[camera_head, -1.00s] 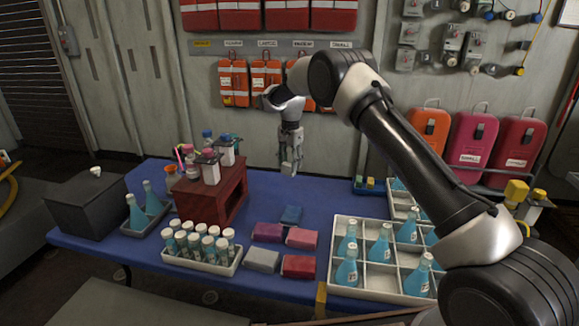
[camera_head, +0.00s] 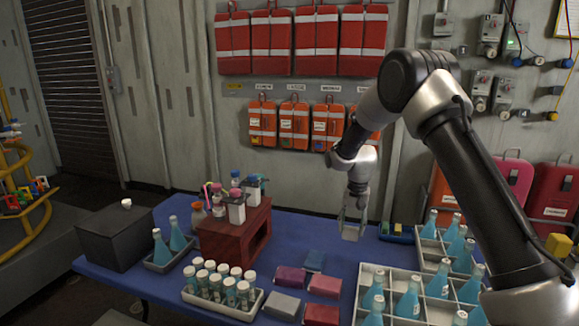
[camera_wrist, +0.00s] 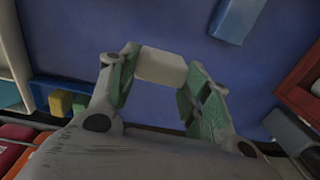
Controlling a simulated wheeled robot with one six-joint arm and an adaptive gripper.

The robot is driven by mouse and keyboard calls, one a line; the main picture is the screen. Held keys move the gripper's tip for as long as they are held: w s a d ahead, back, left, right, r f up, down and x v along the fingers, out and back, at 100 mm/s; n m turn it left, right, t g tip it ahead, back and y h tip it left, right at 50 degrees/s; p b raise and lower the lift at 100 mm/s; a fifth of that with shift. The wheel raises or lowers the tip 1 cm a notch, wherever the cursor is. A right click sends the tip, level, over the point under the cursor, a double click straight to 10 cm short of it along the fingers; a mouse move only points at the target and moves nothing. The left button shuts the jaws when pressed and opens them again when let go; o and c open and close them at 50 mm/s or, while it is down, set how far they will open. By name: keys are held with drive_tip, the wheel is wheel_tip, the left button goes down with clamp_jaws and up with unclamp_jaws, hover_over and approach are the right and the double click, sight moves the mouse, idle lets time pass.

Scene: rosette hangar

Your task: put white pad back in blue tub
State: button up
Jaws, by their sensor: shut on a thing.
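My gripper (camera_head: 353,218) is shut on the white pad (camera_head: 351,233), which hangs between its fingertips above the blue tabletop. In the wrist view the pale pad (camera_wrist: 161,66) sits between the two green-lined fingers (camera_wrist: 158,80). The small blue tub (camera_head: 397,240) stands just right of my gripper in the head view, with yellow and green pads in it. In the wrist view the tub (camera_wrist: 43,93) shows at the left, apart from the pad. The tub's inside is only partly visible.
Right of the tub, white divided crates (camera_head: 362,290) hold blue flasks. Left of my gripper stand a dark red box (camera_head: 222,243) with bottles on it and a rack of vials (camera_head: 232,306). Several coloured packs (camera_head: 323,285) lie in front. Bare blue tabletop lies below my gripper.

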drive_tip(key=s+d+n, duration=0.4)
drive_tip(key=s+d, duration=0.4)
drive_tip(key=s, duration=0.6)
drive_tip(key=w+a, duration=0.5)
drive_tip(key=a, duration=0.4)
drive_tip(key=m, duration=0.4)
hover_over(341, 267)
wheel_tip(341, 267, down, 7)
drive_tip(key=shift+w+r, duration=0.1)
drive_tip(key=shift+r, duration=0.05)
drive_tip(key=o, duration=0.9)
